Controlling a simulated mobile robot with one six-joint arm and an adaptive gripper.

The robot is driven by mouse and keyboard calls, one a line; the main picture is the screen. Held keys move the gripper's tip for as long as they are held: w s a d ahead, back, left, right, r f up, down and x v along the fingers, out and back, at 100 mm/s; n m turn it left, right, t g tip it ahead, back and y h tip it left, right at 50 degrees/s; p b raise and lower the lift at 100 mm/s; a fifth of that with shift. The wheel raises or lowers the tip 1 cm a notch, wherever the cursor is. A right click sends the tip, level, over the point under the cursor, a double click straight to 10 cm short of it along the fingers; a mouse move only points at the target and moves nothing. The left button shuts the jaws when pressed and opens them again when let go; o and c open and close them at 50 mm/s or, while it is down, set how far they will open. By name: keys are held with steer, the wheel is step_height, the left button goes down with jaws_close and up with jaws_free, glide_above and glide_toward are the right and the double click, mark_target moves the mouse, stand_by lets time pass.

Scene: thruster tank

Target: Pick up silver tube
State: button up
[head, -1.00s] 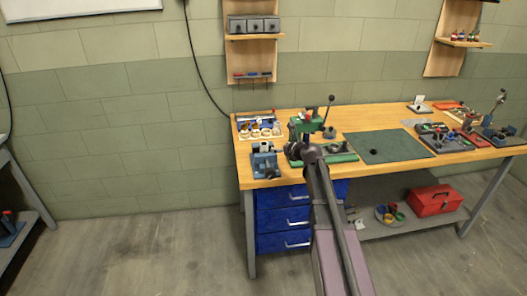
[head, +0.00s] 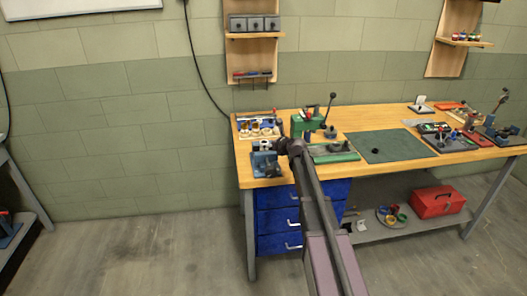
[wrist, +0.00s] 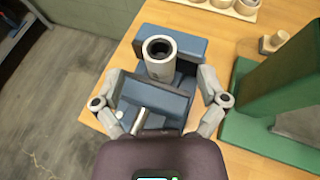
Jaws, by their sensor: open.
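A silver tube (wrist: 160,62) with a dark round bore stands in a blue vise (wrist: 148,97), seen from above in the wrist view. My gripper (wrist: 160,78) is open, with one finger on each side of the vise and tube. Its fingers look clear of the tube; the height gap is hard to judge. In the head view the blue vise (head: 264,164) is at the bench's left front corner, with the end of my arm just right of it. The tube is too small there to make out clearly.
A green block-like tool (wrist: 280,105) stands close on the right in the wrist view. A tray with round pale parts (head: 258,128) lies behind the vise. The wooden bench (head: 380,175) ends just left of the vise. A green mat (head: 385,147) lies to the right.

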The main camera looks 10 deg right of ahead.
mark_target(263, 142)
steer(key=shift+b+x, duration=0.85)
steer(key=shift+x, duration=1.15)
steer(key=shift+w+a+f, duration=0.25)
steer(key=shift+w+f, duration=0.1)
steer(key=shift+w, duration=0.15)
steer(key=shift+r, duration=0.1)
steer(key=c, duration=1.3)
